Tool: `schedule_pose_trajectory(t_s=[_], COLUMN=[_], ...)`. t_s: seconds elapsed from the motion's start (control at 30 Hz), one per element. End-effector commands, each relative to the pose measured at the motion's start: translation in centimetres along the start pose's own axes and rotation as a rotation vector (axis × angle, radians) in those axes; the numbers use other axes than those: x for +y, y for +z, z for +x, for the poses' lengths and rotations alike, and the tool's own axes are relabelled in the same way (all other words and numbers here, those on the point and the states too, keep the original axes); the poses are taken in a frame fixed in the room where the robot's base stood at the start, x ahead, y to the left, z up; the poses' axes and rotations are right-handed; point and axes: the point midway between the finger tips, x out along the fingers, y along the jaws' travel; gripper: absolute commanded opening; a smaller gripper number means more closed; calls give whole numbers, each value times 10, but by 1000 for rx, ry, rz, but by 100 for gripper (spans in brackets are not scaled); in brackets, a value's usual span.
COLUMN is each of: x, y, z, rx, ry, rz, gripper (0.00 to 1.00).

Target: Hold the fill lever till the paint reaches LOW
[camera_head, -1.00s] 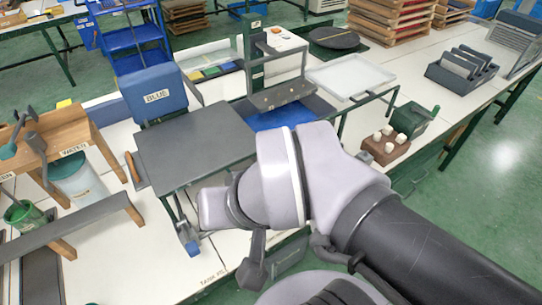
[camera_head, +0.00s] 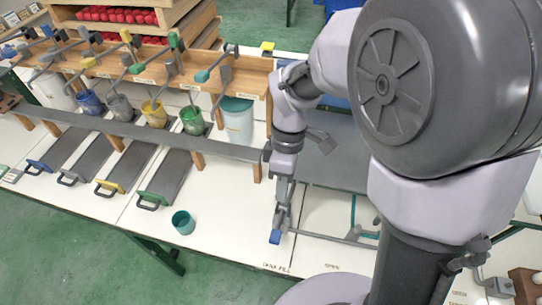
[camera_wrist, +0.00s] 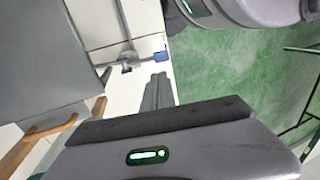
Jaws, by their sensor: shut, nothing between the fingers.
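The fill lever is a grey bar with a blue end (camera_head: 275,237), low at the table's front edge beside the "TANK FILL" label. Its blue end also shows in the wrist view (camera_wrist: 161,57). My gripper (camera_head: 281,203) points down above the lever. In the wrist view my gripper's dark fingers (camera_wrist: 158,78) are shut and empty, and their tips are close to the blue end. Whether they touch it I cannot tell. The grey raised plate (camera_head: 335,150) stands behind my arm. No LOW mark or tank paint level can be made out.
A teal cup (camera_head: 183,222) stands near the front edge. White table is clear around the cup. My arm covers the right side.

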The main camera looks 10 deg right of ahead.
Motion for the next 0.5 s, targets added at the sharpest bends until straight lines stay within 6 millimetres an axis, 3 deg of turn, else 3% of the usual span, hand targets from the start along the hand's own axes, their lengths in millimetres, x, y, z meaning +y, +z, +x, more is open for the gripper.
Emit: schedule_pose_trajectory(t_s=[0.27, 0.37, 0.5], x=[0, 0, 1], y=[0, 0, 0], z=[3, 15, 46], rx=[1, 1, 0], ry=[0, -1, -1], rz=[2, 3, 2], gripper=[0, 0, 0])
